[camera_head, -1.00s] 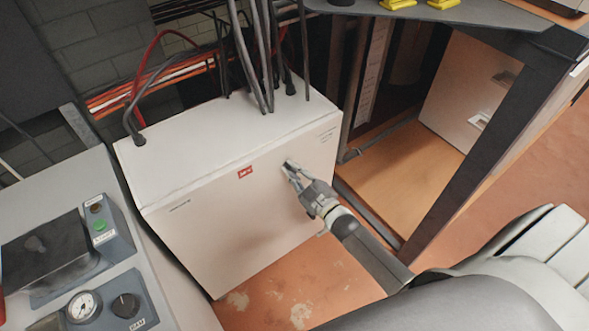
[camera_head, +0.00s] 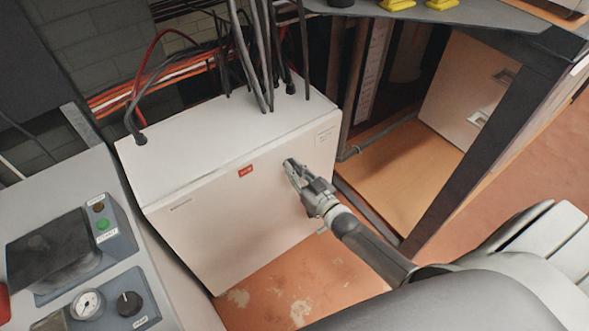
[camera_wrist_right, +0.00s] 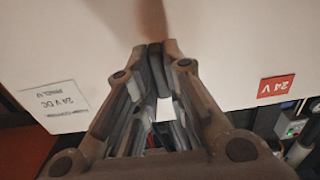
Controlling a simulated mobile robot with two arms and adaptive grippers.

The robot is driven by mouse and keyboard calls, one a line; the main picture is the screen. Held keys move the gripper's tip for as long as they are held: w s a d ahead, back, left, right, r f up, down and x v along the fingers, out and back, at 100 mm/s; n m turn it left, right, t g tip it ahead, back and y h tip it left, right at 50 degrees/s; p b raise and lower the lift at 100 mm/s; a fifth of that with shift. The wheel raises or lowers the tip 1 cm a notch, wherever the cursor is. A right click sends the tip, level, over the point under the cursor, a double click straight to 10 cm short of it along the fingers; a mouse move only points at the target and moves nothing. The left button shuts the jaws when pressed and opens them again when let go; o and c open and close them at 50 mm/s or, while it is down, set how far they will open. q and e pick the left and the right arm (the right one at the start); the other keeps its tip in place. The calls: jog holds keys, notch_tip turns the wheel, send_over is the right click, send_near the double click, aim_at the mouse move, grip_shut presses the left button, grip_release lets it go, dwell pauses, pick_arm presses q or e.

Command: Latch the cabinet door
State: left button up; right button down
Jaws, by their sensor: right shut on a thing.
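The cabinet (camera_head: 215,130) is a white box with cables entering its top. Its white front door (camera_head: 225,225) has a red label and faces me. From this angle the door looks flush or nearly so; I cannot tell if it is fully closed. My right gripper (camera_head: 292,168) is at the upper right part of the door, shut on the latch there, which the fingers mostly hide. In the right wrist view its fingertips (camera_wrist_right: 157,50) meet against the white door face, between the red 24 V label (camera_wrist_right: 276,86) and a paler label (camera_wrist_right: 55,104). My left gripper is not in view.
A grey control console (camera_head: 80,250) with a gauge, knob and green button stands at the left. A dark-framed bench (camera_head: 500,130) stands at the right. Cables (camera_head: 262,60) rise from the cabinet top. Orange floor (camera_head: 290,285) lies open below the door.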

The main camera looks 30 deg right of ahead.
dwell(0.5)
jog(key=c, duration=1.5)
grip_release()
jog(key=shift+s, duration=0.1)
jog(key=s+d, duration=0.1)
jog(key=s, duration=1)
jog(key=shift+s+d, duration=0.3)
jog(key=shift+s, duration=0.1)
jog(key=shift+f, duration=0.1)
